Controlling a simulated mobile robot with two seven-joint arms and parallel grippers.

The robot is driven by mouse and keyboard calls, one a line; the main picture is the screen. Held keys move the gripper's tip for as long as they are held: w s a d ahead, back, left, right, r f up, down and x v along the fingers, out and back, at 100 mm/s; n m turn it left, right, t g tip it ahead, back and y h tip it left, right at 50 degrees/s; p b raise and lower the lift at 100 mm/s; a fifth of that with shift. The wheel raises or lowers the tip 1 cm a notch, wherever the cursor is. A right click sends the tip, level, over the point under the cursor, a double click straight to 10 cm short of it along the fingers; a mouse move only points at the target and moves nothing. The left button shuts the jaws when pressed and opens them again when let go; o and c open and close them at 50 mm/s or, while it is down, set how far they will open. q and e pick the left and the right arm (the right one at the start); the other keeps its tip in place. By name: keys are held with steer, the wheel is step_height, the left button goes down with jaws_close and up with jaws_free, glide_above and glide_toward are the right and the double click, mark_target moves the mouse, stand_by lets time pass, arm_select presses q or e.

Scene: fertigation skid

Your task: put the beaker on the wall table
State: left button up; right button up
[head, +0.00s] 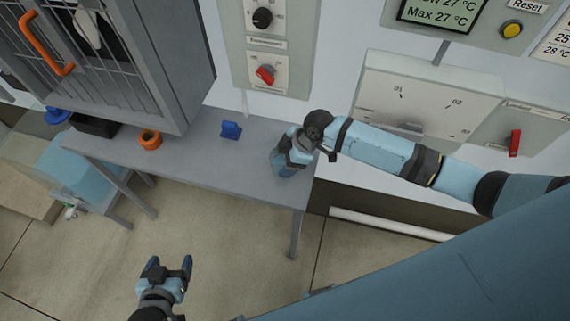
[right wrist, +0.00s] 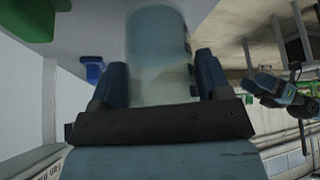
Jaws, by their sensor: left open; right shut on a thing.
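The wall table (head: 190,163) is a long grey table against the wall in the head view. My right gripper (head: 285,158) is over its right end. In the right wrist view my right gripper (right wrist: 160,85) is shut on the beaker (right wrist: 157,42), a pale, see-through cylinder between the fingers. In the head view the gripper and wrist mostly hide the beaker, and I cannot tell if it touches the tabletop. My left gripper (head: 167,268) is open and empty, low over the floor in front of the table.
A blue item (head: 231,130) stands on the table left of my right gripper. An orange ring (head: 150,139), a black box (head: 95,125) and a barred cabinet (head: 125,60) are further left. Wall panels with a red knob (head: 266,74) rise behind. The table's middle front is clear.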

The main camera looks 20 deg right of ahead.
steer(key=shift+f, duration=1.75)
steer(key=shift+f, duration=0.15)
steer(key=o, duration=1)
steer(key=shift+o, duration=0.2)
steer(key=v, duration=1.2)
steer(key=shift+b, duration=0.4)
